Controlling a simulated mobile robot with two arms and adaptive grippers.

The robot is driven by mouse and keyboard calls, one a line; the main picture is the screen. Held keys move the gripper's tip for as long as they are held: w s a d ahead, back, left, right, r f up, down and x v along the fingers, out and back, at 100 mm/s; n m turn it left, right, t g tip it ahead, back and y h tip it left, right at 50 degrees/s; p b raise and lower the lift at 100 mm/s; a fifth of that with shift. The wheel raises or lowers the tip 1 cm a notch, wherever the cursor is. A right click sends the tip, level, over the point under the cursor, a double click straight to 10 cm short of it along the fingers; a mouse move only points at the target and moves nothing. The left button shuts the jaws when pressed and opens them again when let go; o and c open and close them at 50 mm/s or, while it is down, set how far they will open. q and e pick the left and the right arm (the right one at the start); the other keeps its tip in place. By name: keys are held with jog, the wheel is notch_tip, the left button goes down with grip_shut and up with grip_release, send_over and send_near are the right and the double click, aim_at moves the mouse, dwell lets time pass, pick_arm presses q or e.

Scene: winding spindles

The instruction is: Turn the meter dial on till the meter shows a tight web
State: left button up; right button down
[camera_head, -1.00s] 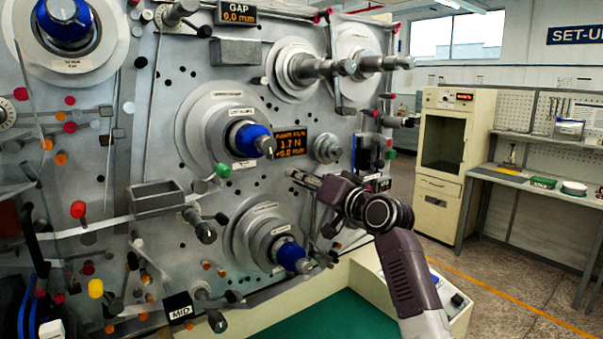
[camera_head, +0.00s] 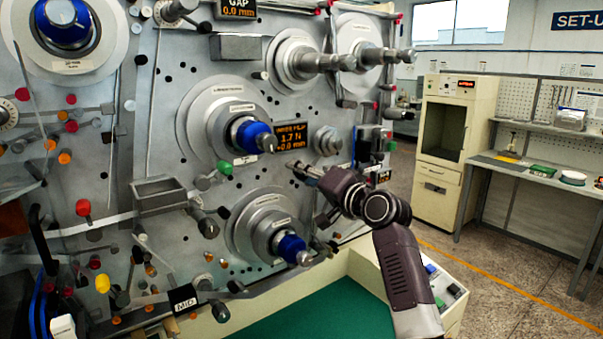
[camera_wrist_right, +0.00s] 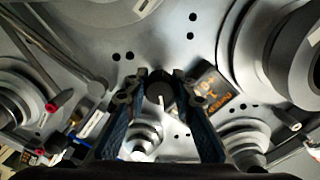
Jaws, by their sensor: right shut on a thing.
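The meter (camera_head: 291,136) is a dark display on the grey machine panel, with orange text reading about 1.7 N. It also shows, tilted and too small to read, in the right wrist view (camera_wrist_right: 211,91). My right gripper (camera_head: 296,168) is at the panel just below the meter. In the right wrist view its two fingers are either side of a dark round knob, the meter dial (camera_wrist_right: 160,91), and are shut on it. In the head view the gripper hides the dial. My left gripper is not in view.
A blue-hubbed spindle (camera_head: 253,137) is left of the gripper, another (camera_head: 290,247) below it. A silver roller (camera_head: 326,140) and a switch box with green button (camera_head: 375,143) are close on the right. A green-topped surface (camera_head: 320,318) lies below.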

jog(key=c, duration=1.6)
grip_release()
jog(key=shift+s+d, duration=0.1)
jog(key=shift+d, duration=0.05)
jog(key=v, duration=1.1)
jog(key=shift+s+d, duration=0.2)
jog(key=shift+s, duration=0.1)
